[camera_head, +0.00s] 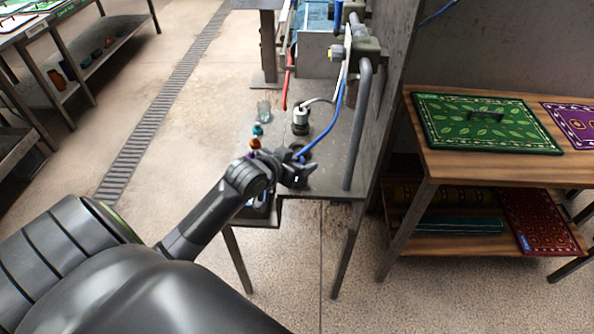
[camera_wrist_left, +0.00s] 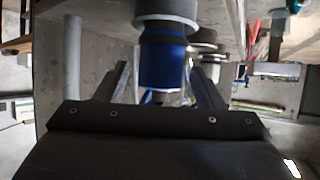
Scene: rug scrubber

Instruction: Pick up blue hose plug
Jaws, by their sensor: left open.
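The blue hose plug (camera_wrist_left: 163,62) is a blue cylinder with a wide grey collar, in the upper middle of the left wrist view. My left gripper (camera_wrist_left: 163,82) is open, with one finger on each side of the plug's blue part. I cannot tell whether the fingers touch it. In the head view my left gripper (camera_head: 298,165) is at the near end of the blue hose (camera_head: 325,132), over the metal table, and hides most of the plug there. My right gripper is not in view.
A grey plug with a white hose (camera_head: 301,121) stands just behind on the metal table (camera_head: 325,178). A glass (camera_head: 263,108) and small coloured bottles (camera_head: 256,137) stand near its left edge. A vertical pipe (camera_head: 358,130) rises at right. A wooden shelf (camera_head: 445,165) holds rugs.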

